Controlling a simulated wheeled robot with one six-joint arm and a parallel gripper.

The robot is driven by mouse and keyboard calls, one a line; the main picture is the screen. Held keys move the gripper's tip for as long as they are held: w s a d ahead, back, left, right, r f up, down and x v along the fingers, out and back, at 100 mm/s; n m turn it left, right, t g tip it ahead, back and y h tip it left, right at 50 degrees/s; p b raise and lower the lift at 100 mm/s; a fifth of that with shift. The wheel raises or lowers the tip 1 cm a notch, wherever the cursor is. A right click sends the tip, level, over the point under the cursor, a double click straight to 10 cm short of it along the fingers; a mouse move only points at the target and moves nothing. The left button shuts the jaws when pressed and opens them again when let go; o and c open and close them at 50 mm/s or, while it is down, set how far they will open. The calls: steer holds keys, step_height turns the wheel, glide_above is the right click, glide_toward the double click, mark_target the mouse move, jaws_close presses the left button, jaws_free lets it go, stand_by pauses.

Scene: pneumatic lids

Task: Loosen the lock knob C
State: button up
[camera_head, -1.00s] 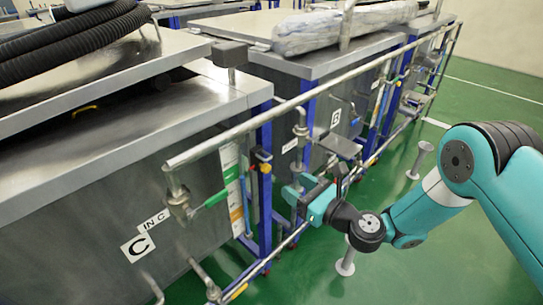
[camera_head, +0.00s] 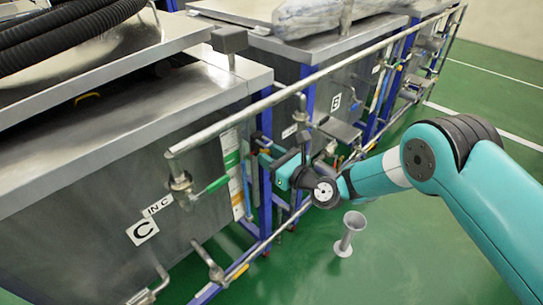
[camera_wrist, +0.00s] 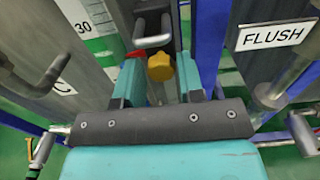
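A yellow knob (camera_wrist: 160,67), which looks like lock knob C, shows in the wrist view below a dark metal handle. My gripper (camera_wrist: 160,78) is open, with one teal finger on each side of the knob in the picture. A gap shows between knob and fingers, and I cannot tell whether the knob is at fingertip depth. In the head view my gripper (camera_head: 268,160) is at the blue post by tank C, and the knob is hidden or too small to make out. The letter C label (camera_head: 142,231) is on the tank's front.
A steel rail (camera_head: 240,125) runs along the tanks above my gripper. A green-handled valve (camera_head: 205,190) is to its left. A FLUSH label (camera_wrist: 275,35) is right of the knob. A grey pedestal (camera_head: 350,232) stands on the open green floor.

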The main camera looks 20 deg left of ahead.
steer(key=c, duration=0.5)
steer(key=shift+s+n+b, duration=0.1)
steer(key=shift+n+b, duration=1.55)
steer(key=shift+n, duration=1.15)
steer(key=o, duration=0.9)
steer(key=shift+o, duration=0.2)
